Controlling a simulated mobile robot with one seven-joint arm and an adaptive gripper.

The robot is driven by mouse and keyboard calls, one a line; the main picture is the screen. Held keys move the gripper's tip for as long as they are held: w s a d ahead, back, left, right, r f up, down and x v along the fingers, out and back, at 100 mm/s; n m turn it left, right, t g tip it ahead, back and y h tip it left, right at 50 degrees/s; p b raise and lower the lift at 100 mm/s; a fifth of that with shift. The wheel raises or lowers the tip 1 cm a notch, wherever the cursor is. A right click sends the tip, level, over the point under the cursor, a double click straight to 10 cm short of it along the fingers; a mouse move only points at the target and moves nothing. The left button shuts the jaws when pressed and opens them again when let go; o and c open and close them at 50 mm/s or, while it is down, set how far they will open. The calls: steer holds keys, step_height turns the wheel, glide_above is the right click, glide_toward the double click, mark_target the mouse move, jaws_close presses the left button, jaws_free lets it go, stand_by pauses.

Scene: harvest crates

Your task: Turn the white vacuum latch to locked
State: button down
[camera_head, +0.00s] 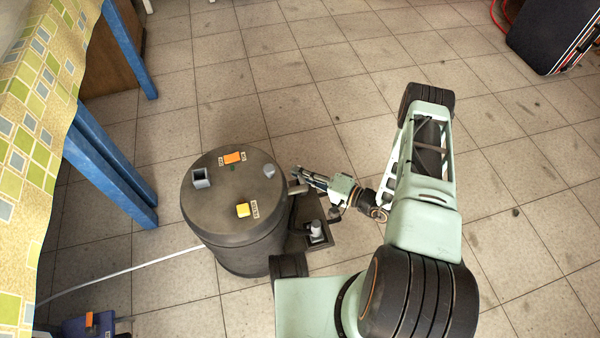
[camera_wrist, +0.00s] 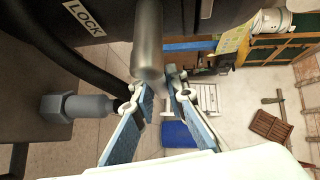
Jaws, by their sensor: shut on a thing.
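A dark grey drum (camera_head: 215,215) stands on the floor, left of my arm. In the wrist view a pale grey rounded bar, which I take for the latch handle (camera_wrist: 149,40), sticks out near a white LOCK label (camera_wrist: 83,17). The handle also shows at the drum's right side in the head view (camera_head: 298,189). My gripper (camera_wrist: 157,86) has its two blue-padded fingers on either side of the handle's end, shut on it. In the head view my gripper (camera_head: 306,180) reaches the drum's side from the right. The latch's base is hidden.
A grey hex fitting (camera_wrist: 75,106) and black hose are close to my gripper.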

mark_target(303, 179)
steer(key=r+n+t+y, duration=0.1)
steer(key=n, duration=0.1)
steer(key=r+n+t+y, duration=0.1)
steer(key=y, duration=0.1)
steer(key=shift+s+d+r+n, duration=0.15)
steer(key=shift+s+n, duration=0.05)
steer(key=shift+n, duration=0.2)
steer(key=n+y, duration=0.1)
steer(key=s+r+n+y, duration=0.1)
steer(key=n+y, duration=0.1)
steer(key=shift+r+n, duration=0.15)
steer(key=shift+n, duration=0.15)
steer(key=shift+s+d+r+n+g+y, duration=0.15)
steer(key=shift+s+n+g+y, duration=0.1)
steer(key=shift+n+y, duration=0.3)
steer(key=shift+s+a+r+n+g+y, duration=0.1)
steer(key=shift+r+n+g+y, duration=0.2)
steer(key=shift+n, duration=0.5)
steer(key=shift+s+d+r+n+g+y, duration=0.1)
steer(key=shift+s+n+g+y, duration=0.15)
steer(key=shift+n+y, duration=0.35)
steer(key=shift+n, duration=0.25)
steer(key=c, duration=1.9)
jaws_free()
step_height(303, 179, up, 10)
